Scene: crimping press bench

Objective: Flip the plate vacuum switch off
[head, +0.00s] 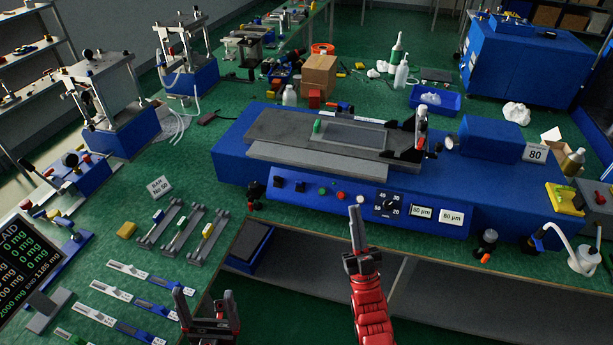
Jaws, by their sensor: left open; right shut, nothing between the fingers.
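The blue coating machine (240,168) stands on the green bench, with a grey bed and a dark plate on top. Its front panel carries two small black switches, a left one (278,182) and a right one (300,187). Their labels and lever positions are too small to read, so I cannot tell which is the plate vacuum switch. My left gripper (206,298) is open and empty, low in front of the bench's left part.
A green button (322,191), a red button (340,196) and a dial (390,204) sit right of the switches. Dark knobs (253,194) stand near the machine's left front corner. Strips and small holders cover the bench at left.

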